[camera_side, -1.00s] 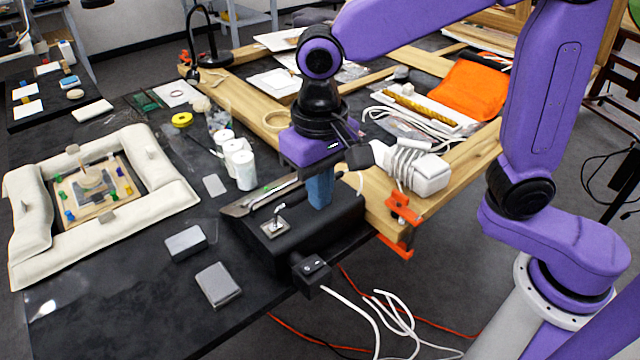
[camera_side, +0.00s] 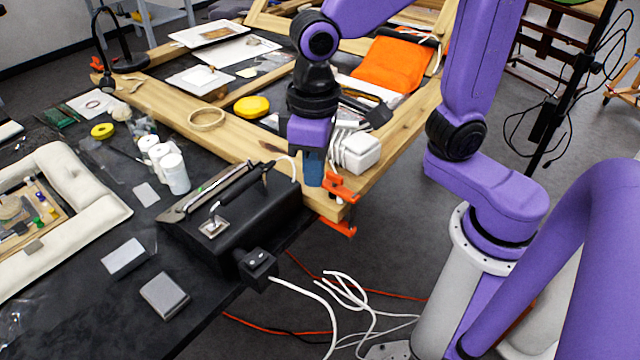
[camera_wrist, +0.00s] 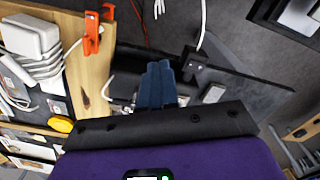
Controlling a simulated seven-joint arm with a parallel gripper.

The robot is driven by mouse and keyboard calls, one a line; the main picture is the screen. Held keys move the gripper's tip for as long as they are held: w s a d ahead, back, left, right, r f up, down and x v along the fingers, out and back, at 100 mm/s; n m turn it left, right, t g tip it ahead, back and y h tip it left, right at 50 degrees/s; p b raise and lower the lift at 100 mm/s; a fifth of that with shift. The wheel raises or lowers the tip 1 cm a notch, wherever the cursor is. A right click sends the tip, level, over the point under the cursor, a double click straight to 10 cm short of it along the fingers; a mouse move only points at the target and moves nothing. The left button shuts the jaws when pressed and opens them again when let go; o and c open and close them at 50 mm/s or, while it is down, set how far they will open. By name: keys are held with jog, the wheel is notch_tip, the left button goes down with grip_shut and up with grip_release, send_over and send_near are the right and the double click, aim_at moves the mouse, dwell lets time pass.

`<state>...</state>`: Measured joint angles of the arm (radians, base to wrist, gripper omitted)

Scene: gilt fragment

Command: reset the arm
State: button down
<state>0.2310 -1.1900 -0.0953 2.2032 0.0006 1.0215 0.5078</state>
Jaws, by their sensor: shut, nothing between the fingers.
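My gripper (camera_side: 314,168) has blue fingers pointing down, closed together with nothing between them. In the side view it appears in front of the wooden frame's near corner, just left of the orange clamp (camera_side: 340,187) and right of the black box (camera_side: 235,225). I cannot tell its exact height or whether it touches anything. In the wrist view the closed fingers (camera_wrist: 157,85) show at the centre, with the wooden beam (camera_wrist: 92,70) and orange clamp (camera_wrist: 93,32) to their left.
A white block wrapped with cable (camera_side: 355,150) sits close to the right of my gripper. White bottles (camera_side: 173,173), small grey blocks (camera_side: 164,295) and a padded cream border (camera_side: 85,195) lie on the dark table. White cables (camera_side: 320,300) hang off the table's edge.

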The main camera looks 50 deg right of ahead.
jog(key=s+d+f+n, duration=0.2)
jog(key=s+d+n, duration=0.5)
jog(key=s+d, duration=0.3)
jog(key=shift+s+d+f, duration=0.15)
jog(key=shift+d+f, duration=0.2)
jog(key=shift+d, duration=0.3)
jog(key=c, duration=1.4)
grip_release()
jog(key=shift+s+d, duration=0.15)
jog(key=o, duration=0.4)
jog(key=shift+w+a+n, duration=0.2)
jog(key=shift+a+n, duration=0.05)
jog(key=shift+n, duration=0.05)
jog(key=shift+o, duration=0.2)
notch_tip(320, 180, up, 6)
jog(key=n, duration=0.5)
send_over(264, 252)
jog(key=f, duration=1.7)
jog(key=shift+s+a, duration=0.15)
jog(key=shift+s, duration=0.1)
jog(key=shift+r, duration=0.1)
